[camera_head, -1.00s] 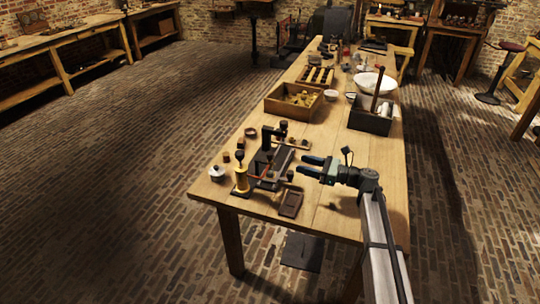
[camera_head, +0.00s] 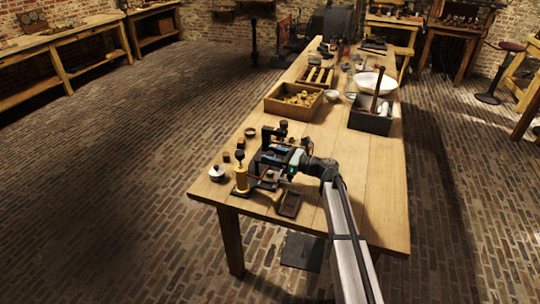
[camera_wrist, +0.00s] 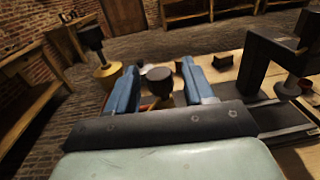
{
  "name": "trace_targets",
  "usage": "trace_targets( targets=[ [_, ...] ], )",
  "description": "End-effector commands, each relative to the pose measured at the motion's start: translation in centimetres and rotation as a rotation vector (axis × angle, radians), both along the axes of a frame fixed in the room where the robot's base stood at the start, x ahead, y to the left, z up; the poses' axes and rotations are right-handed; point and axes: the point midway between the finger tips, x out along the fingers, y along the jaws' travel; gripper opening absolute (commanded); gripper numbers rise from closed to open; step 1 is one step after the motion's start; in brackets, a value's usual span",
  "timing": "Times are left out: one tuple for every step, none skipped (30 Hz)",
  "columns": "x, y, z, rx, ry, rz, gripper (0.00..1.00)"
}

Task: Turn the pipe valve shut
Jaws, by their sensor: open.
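A yellow brass fitting (camera_head: 241,180) with a dark knob on top stands upright near the table's front left corner, and it also shows at the left of the wrist view (camera_wrist: 107,72). I cannot tell for sure which part is the pipe valve. My gripper (camera_head: 266,160) is over the dark apparatus just right of the fitting. In the wrist view my gripper (camera_wrist: 159,70) is open, its two blue fingers apart. A dark round knob (camera_wrist: 160,82) shows between the fingers, with a reddish part below it. I cannot tell whether the fingers touch it.
A black upright bracket (camera_wrist: 258,60) stands close on the right in the wrist view. A small dark tray (camera_head: 289,204) lies near the front edge. A white lidded pot (camera_head: 217,173) stands at the left corner. Further back are a wooden box (camera_head: 275,107) and a dark crate (camera_head: 368,124).

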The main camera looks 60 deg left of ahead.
Motion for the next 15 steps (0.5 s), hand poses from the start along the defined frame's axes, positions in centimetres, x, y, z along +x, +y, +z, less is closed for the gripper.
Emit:
trace_targets(
  targets=[
    [-0.21, 0.3, 0.01, 0.0, 0.0, 0.0, 0.53],
    [-0.3, 0.39, 0.01, 0.0, 0.0, 0.0, 0.53],
    [-0.41, 0.48, 0.01, 0.0, 0.0, 0.0, 0.53],
    [-0.47, 0.54, 0.01, 0.0, 0.0, 0.001, 0.53],
    [-0.52, 0.58, 0.01, 0.0, 0.0, 0.001, 0.53],
    [-0.56, 0.61, 0.01, 0.0, 0.0, 0.0, 0.53],
    [-0.57, 0.63, 0.01, 0.0, 0.0, 0.0, 0.53],
    [-0.59, 0.64, 0.01, 0.0, 0.0, 0.0, 0.53],
    [-0.59, 0.63, 0.01, 0.0, 0.0, 0.0, 0.53],
    [-0.59, 0.63, 0.01, 0.0, 0.0, 0.0, 0.53],
    [-0.59, 0.63, 0.01, 0.0, 0.0, 0.0, 0.53],
    [-0.59, 0.61, 0.01, 0.0, 0.0, 0.0, 0.53],
    [-0.59, 0.61, 0.01, 0.0, 0.0, 0.0, 0.53],
    [-0.59, 0.61, 0.01, 0.0, 0.0, 0.0, 0.51],
    [-0.57, 0.61, 0.01, 0.0, 0.0, 0.0, 0.47]
  ],
)
